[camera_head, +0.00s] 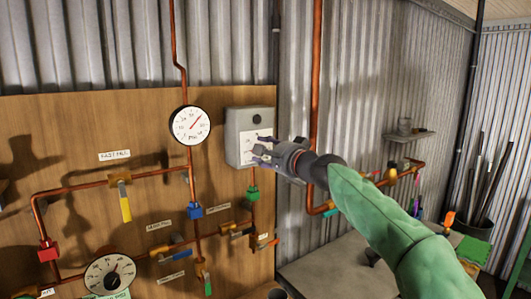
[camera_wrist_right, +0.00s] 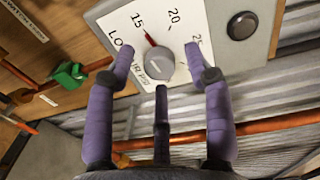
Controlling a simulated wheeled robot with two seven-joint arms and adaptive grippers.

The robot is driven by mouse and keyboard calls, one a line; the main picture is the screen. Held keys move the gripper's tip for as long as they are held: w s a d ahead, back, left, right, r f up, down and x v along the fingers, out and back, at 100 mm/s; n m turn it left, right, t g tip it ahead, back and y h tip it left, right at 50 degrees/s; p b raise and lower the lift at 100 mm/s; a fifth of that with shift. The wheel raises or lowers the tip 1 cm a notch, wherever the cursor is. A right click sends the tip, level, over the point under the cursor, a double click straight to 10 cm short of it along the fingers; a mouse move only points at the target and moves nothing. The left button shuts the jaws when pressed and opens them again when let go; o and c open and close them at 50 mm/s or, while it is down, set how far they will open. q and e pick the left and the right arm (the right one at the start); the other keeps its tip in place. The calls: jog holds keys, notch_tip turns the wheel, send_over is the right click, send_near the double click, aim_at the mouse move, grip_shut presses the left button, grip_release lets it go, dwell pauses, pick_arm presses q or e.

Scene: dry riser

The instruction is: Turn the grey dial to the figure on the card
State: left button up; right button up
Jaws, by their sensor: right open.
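The grey dial (camera_wrist_right: 160,64) is a round knob on a white scale plate (camera_wrist_right: 128,40) with figures 15, 20 and 25 in the right wrist view. Its red pointer points at about 15. The plate is on a grey wall box (camera_head: 236,135); in the head view my gripper hides the dial. My right gripper (camera_head: 262,154) is in front of the box. In the right wrist view its purple fingers (camera_wrist_right: 159,66) are open around the dial, with no clear grip on it. I cannot make out a card with a figure. My left gripper is out of view.
A wooden panel (camera_head: 80,130) carries copper pipes, coloured valves and a white gauge (camera_head: 191,126). A green valve (camera_head: 253,193) is below the box. A grey bench (camera_head: 325,268) and small shelf (camera_head: 410,136) are on the right.

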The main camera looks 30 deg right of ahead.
jog(key=s, duration=1.1)
jog(key=shift+s+d+r, duration=0.15)
jog(key=shift+s+d, duration=0.2)
jog(key=shift+d, duration=0.05)
